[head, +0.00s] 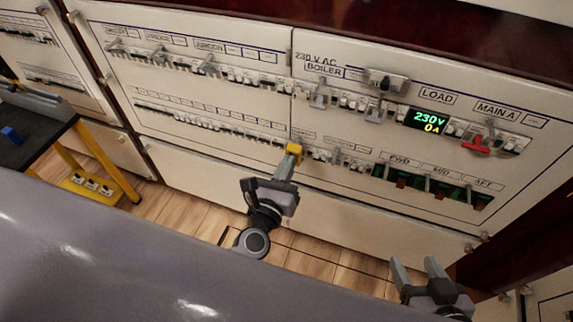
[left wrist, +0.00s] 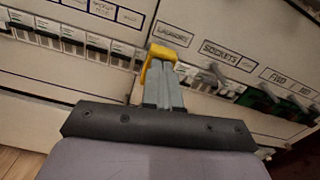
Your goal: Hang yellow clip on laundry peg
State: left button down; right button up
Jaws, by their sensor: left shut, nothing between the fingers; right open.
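The yellow clip (head: 295,150) is at the lower breaker row of the panel, at the tips of my left gripper (head: 288,163). In the left wrist view the clip (left wrist: 158,57) sits just under the LAUNDRY label (left wrist: 174,33), with one arm bending down along the left of the fingers. My left gripper's fingers (left wrist: 165,85) are closed together, overlapping the clip's lower side in the picture. The laundry peg is hidden behind the clip and fingers, so I cannot tell whether the clip is on it. My right gripper (head: 416,268) is open and empty at the lower right.
A grey SOCKETS lever (left wrist: 217,74) stands right of the clip. Further right are green slots (head: 440,186) under FWD, MID and AFT. A red MAIN A lever (head: 476,144) is above them. A dark table (head: 30,140) with yellow legs and a blue block (head: 11,135) stands left.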

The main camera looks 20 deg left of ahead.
pick_arm(q)
jog(key=shift+w, duration=0.35)
jog(key=s, duration=0.3)
dwell(0.5)
jog(key=shift+a, duration=0.1)
